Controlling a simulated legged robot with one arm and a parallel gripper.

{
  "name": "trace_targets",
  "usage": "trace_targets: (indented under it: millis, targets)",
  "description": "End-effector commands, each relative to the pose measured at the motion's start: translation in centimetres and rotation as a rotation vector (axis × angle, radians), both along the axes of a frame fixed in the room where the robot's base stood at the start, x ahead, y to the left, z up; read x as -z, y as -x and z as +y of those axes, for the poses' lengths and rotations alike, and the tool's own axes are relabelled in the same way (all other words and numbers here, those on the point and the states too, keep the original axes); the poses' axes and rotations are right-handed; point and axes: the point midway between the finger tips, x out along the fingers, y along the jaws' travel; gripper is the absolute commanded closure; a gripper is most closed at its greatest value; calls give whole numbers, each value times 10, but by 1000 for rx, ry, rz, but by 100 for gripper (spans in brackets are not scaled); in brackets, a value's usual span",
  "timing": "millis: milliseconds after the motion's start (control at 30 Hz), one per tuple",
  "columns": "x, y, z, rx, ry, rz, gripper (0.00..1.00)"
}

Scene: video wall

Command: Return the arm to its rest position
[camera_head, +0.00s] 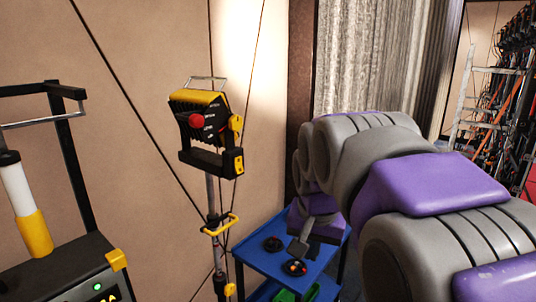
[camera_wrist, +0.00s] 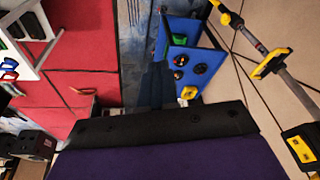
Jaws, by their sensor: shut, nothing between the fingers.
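My arm, grey and purple, fills the right half of the head view and reaches forward. My gripper (camera_head: 299,247) shows small at its far end, pointing down over the blue cart (camera_head: 255,262). It is shut and empty. Its height above the cart top is hard to judge. In the wrist view a dark, shadowed finger shape of my gripper (camera_wrist: 156,84) points up the picture, beside the blue cart (camera_wrist: 168,38).
Dark round pieces (camera_head: 294,267) lie on the cart. A black machine (camera_head: 62,270) is at the lower left. Red cabinets (camera_wrist: 88,55) show in the wrist view; a cluttered rack (camera_head: 490,110) stands far right.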

Motion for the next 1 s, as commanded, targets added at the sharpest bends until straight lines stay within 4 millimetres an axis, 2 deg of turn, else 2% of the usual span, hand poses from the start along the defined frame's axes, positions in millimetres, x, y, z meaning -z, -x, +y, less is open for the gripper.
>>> trace_targets:
  millis: [33, 100, 333, 600, 700, 800, 1000]
  targets:
    - [24, 19, -8, -13, 7, 30, 100]
    - [51, 43, -17, -38, 14, 71, 100]
    - [139, 129, -40, -131, 25, 209, 100]
    - [234, 233, -53, -247, 12, 354, 100]
    - [257, 260, -54, -279, 5, 387, 100]
    - [272, 278, -54, -301, 0, 411, 100]
    - [277, 285, -55, -310, -2, 419, 100]
